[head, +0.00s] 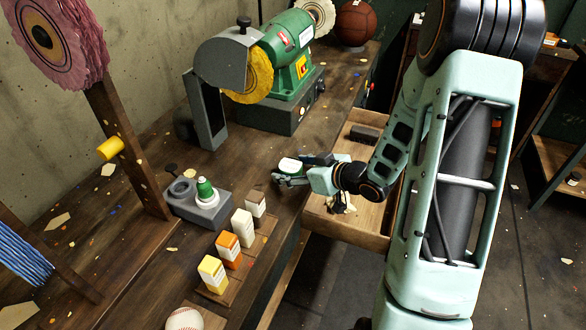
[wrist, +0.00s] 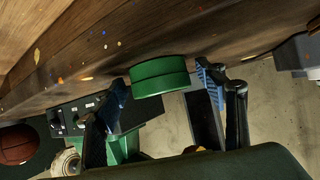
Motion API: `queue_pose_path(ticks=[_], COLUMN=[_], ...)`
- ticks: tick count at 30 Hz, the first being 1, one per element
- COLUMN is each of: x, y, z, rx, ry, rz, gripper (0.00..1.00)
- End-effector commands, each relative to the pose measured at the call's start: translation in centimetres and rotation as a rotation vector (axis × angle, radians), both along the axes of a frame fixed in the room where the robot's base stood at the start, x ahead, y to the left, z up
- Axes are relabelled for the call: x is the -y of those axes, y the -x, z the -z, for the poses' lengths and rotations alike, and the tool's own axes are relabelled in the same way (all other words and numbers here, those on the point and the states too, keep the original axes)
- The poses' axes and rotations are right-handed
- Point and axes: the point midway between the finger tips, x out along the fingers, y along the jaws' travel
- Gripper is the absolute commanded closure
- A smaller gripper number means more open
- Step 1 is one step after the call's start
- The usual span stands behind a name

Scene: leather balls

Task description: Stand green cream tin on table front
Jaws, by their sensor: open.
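The green cream tin (head: 290,165) is at the table's front edge in the head view, with a pale top. In the wrist view the tin (wrist: 160,76) lies between the fingertips, against the wooden table (wrist: 60,45), which shows upside down. It appears upright on the wood. My gripper (head: 291,173) is open around the tin, low over the table front. In the wrist view the gripper (wrist: 162,85) has a finger on each side of the tin, with gaps between. The tin's far side is hidden.
A bench grinder (head: 290,75) stands behind. A grey holder (head: 200,208) with a green-capped bottle (head: 205,189) is left of my gripper. Several small boxes (head: 228,248) and a baseball (head: 184,319) line the front. An open drawer (head: 350,225) juts out below my arm.

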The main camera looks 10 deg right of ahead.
Motion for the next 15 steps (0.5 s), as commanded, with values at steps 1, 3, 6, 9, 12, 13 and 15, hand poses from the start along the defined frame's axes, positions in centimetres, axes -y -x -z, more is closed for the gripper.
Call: queue_pose_path(ticks=[1, 3, 6, 9, 12, 13, 15], x=[0.0, 0.5, 1.4, 2.6, 3.6, 3.9, 4.5], y=[0.0, 0.6, 1.9, 3.5, 5.1, 5.6, 6.6], z=[-0.4, -0.8, -1.7, -2.9, -3.9, -4.2, -4.8], rx=[0.000, 0.001, 0.001, 0.001, 0.001, 0.001, 0.001], ry=[0.001, 0.001, 0.001, 0.002, 0.002, 0.002, 0.001], rz=[0.000, 0.003, 0.004, 0.004, 0.006, 0.004, 0.005], gripper=[0.35, 0.35, 0.35, 0.35, 0.35, 0.35, 0.35])
